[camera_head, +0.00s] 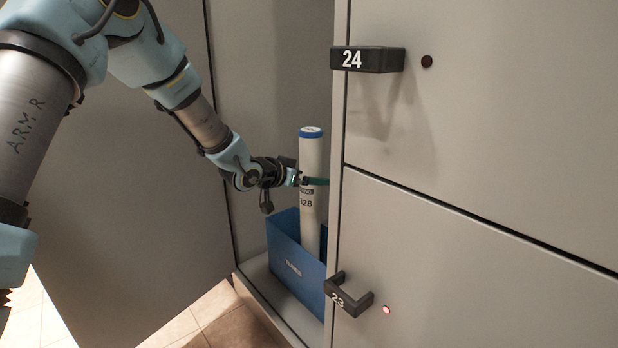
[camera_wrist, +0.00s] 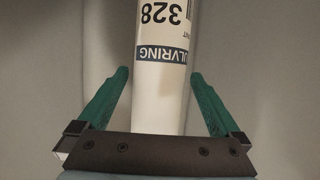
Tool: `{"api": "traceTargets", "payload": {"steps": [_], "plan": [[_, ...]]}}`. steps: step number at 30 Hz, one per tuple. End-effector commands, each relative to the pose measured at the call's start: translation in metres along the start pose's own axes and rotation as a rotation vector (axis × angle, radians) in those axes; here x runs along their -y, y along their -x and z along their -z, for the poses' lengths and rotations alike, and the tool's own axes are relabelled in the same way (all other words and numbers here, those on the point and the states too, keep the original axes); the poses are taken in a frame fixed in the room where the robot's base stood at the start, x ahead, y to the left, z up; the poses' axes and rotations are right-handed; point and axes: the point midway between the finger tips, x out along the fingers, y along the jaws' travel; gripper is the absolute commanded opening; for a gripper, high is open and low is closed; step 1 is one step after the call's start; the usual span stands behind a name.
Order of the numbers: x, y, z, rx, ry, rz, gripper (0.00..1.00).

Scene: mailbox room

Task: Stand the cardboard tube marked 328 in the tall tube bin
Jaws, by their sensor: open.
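The white cardboard tube (camera_head: 311,165) with a blue cap stands upright, its lower part inside the blue tube bin (camera_head: 284,252) labelled TUBES. Its label shows 328 in the wrist view (camera_wrist: 163,50). My gripper (camera_head: 314,181) is at the tube's middle, above the bin's rim. In the wrist view its two green fingers (camera_wrist: 160,85) are open on either side of the tube, with a gap on each side. The tube's foot is hidden by the bin wall.
The bin stands on the floor of an open locker compartment. Closed door 24 (camera_head: 480,100) and door 23 (camera_head: 450,270), with their black handles, flank it on the right. A large grey panel (camera_head: 120,200) stands at the left, behind my arm. Tiled floor (camera_head: 205,320) shows below.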

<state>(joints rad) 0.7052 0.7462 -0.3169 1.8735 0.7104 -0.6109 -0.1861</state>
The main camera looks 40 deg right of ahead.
Motion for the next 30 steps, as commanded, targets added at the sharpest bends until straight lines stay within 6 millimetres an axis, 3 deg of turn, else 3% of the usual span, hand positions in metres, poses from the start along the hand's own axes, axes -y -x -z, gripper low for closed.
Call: {"api": "traceTargets", "payload": {"steps": [7,21,30], "plan": [[0.001,0.015,0.005,0.001,0.0,0.001,1.0],[0.001,0.105,0.005,0.001,0.0,0.002,1.0],[0.0,0.121,0.002,0.0,0.0,0.0,1.0]]}}
